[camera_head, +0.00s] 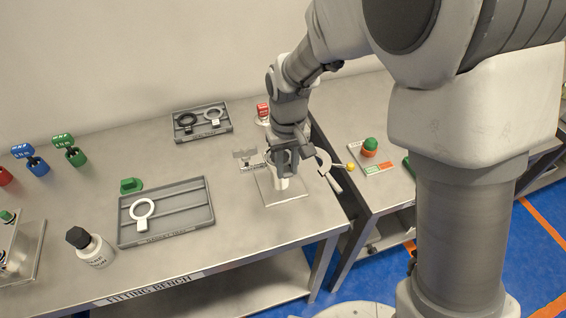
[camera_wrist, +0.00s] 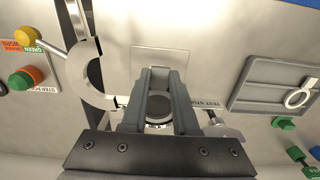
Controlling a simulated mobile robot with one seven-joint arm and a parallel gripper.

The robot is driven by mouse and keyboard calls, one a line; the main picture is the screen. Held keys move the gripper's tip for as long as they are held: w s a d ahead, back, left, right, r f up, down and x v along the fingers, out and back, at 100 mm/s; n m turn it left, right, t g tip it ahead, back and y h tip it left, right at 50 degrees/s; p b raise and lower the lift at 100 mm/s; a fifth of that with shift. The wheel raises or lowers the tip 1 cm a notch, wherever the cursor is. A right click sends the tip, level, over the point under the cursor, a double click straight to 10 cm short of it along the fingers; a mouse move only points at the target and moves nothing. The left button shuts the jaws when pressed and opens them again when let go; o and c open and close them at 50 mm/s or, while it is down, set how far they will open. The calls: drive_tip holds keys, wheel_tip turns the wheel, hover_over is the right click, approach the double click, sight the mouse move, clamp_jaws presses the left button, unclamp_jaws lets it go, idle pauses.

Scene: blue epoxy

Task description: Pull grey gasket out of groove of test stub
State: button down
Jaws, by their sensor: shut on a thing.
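The test stub (camera_head: 283,184) is a short pale cylinder on a square metal plate (camera_head: 290,198) near the bench's right end. In the wrist view its round end with dark and light rings (camera_wrist: 158,126) shows between my fingers, beside the TEST STUB label. My gripper (camera_head: 285,163) points down over the stub. In the wrist view my gripper's two grey fingers (camera_wrist: 160,75) lie close together, shut on the grey gasket. The gasket itself is hidden by the fingers, so I cannot tell how much of it sits in the groove.
A pale open ring with a handle (camera_head: 327,165) is close right of my gripper. A grey tray (camera_head: 165,232) with a white ring tool lies left; another tray (camera_head: 203,136) with two ring tools lies behind. A white bottle (camera_head: 96,252) stands front left. A second bench (camera_head: 385,195) adjoins right.

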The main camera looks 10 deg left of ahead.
sight(287, 172)
drive_tip(key=shift+r, duration=0.25)
drive_tip(key=shift+r+p, duration=0.35)
drive_tip(key=shift+p, duration=0.1)
drive_tip(key=shift+r, duration=0.2)
drive_tip(key=shift+r+p, duration=1.15)
drive_tip(key=shift+r, duration=0.2)
drive_tip(key=shift+r, duration=0.1)
